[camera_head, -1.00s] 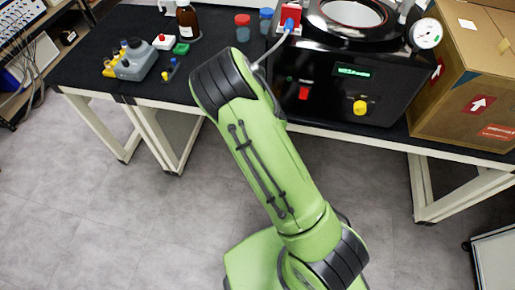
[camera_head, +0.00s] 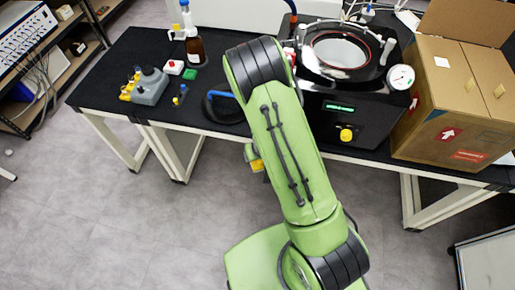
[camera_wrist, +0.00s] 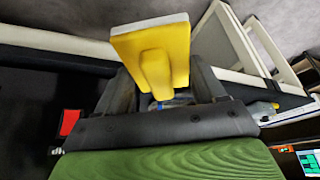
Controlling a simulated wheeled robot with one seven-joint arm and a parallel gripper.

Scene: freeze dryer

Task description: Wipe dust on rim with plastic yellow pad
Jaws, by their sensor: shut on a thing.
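The yellow plastic pad (camera_wrist: 150,55) is a flat block with a pale edge and a raised yellow grip. My gripper (camera_wrist: 160,88) is shut on that grip, and the pad stands out beyond the dark fingers. In the head view a small yellow part of the pad (camera_head: 257,165) shows at the left edge of my green arm, in front of the bench and below its top. My arm hides the gripper there. The round rim (camera_head: 371,48) of the freeze dryer's chamber is at the top right, apart from the pad. Dust on it is too small to make out.
The freeze dryer (camera_head: 376,118) has a white gauge (camera_head: 400,77) and a yellow knob (camera_head: 346,134). A cardboard box (camera_head: 448,100) stands close on its right. A brown bottle (camera_head: 196,51) and a grey block (camera_head: 150,87) stand on the black bench at left. The floor before the bench is clear.

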